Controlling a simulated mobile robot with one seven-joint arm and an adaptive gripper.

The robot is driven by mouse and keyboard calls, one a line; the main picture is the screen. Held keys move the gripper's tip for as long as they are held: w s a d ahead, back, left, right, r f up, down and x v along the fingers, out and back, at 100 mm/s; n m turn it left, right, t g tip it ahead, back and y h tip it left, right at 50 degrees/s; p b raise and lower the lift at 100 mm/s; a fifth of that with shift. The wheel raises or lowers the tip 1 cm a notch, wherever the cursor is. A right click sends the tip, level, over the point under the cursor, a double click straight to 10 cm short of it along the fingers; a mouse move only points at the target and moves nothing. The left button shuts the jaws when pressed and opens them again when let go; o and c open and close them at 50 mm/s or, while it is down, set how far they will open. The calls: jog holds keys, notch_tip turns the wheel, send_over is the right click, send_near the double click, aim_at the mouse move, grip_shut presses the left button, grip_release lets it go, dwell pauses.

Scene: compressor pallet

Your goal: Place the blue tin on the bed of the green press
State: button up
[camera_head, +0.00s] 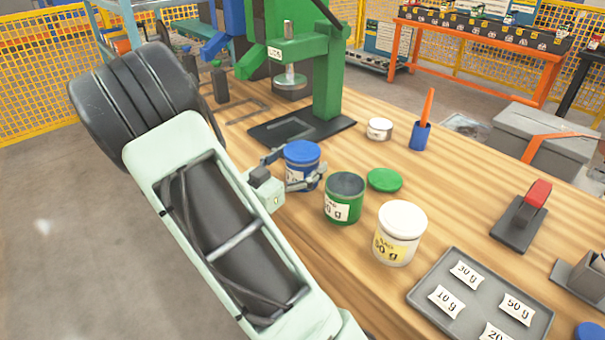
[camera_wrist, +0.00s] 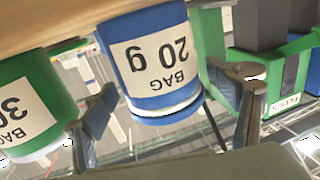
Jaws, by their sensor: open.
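The blue tin (camera_head: 301,172) stands on the wooden table near its left edge, with a blue lid and a white label. In the wrist view the tin (camera_wrist: 160,62) appears upside down, labelled "BAG 20 g". My gripper (camera_head: 303,165) is open, with one finger on each side of the tin; gaps show between fingers and tin in the wrist view. The green press (camera_head: 328,80) stands behind the tin. Its dark flat bed (camera_head: 345,124) is bare under the ram (camera_head: 290,80).
An open green tin (camera_head: 344,202) stands close to the right of my gripper, its green lid (camera_head: 385,180) lying nearby. A white tin (camera_head: 400,240), a small round tin (camera_head: 379,129) and a blue cup (camera_head: 420,137) stand further right. A blue press (camera_head: 232,25) adjoins the green one.

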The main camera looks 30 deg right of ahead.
jog(key=shift+w+d, duration=0.2)
jog(key=shift+d, duration=0.2)
jog(key=c, duration=1.4)
